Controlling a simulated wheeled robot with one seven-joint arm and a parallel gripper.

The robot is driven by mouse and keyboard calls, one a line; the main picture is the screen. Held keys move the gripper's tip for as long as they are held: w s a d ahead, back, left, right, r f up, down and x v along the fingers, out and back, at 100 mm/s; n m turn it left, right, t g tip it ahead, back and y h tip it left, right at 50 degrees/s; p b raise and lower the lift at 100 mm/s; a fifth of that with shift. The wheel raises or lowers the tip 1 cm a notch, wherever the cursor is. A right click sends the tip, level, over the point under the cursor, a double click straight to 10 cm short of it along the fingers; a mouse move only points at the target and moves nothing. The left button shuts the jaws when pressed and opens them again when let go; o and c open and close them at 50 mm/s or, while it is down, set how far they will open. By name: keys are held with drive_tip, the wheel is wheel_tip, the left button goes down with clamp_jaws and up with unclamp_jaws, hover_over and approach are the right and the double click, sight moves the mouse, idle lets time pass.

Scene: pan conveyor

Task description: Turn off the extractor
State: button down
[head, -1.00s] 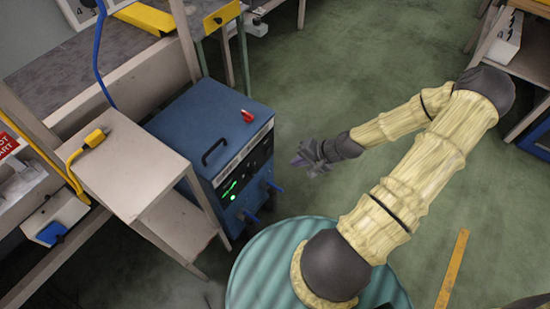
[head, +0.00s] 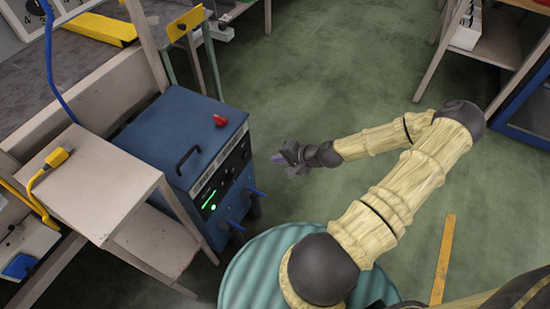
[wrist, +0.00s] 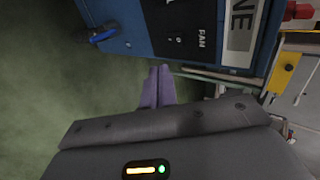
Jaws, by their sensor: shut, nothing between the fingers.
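The extractor appears to be the blue box-shaped machine (head: 185,125) left of centre in the head view. Its dark front panel (head: 226,168) has a lit green bar and a green light (head: 211,207). A small red object (head: 220,121) and a black handle are on its top. In the wrist view its front (wrist: 130,42) shows sideways, with a black strip marked FAN (wrist: 185,25) and a white label. My gripper (head: 282,159) is apart from the panel, in front of it to the right. Its purple fingertips (wrist: 156,85) are together and empty.
A beige stand (head: 90,185) with a yellow-plugged cable is close to the machine's left side. Green floor (head: 330,85) is open behind my arm. A ribbed teal round surface (head: 265,265) is below my arm.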

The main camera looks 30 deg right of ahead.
sight(245, 156)
drive_tip(key=x, duration=0.3)
drive_tip(key=r+b+x, duration=0.1)
drive_tip(key=x, duration=0.2)
drive_tip(key=w+a+b+x, duration=0.1)
drive_tip(key=x, duration=0.3)
drive_tip(key=shift+w+r, duration=0.15)
drive_tip(key=shift+r, duration=0.15)
drive_tip(key=shift+w+a+r, duration=0.1)
drive_tip(key=shift+w+a, duration=0.05)
drive_tip(key=shift+w, duration=0.15)
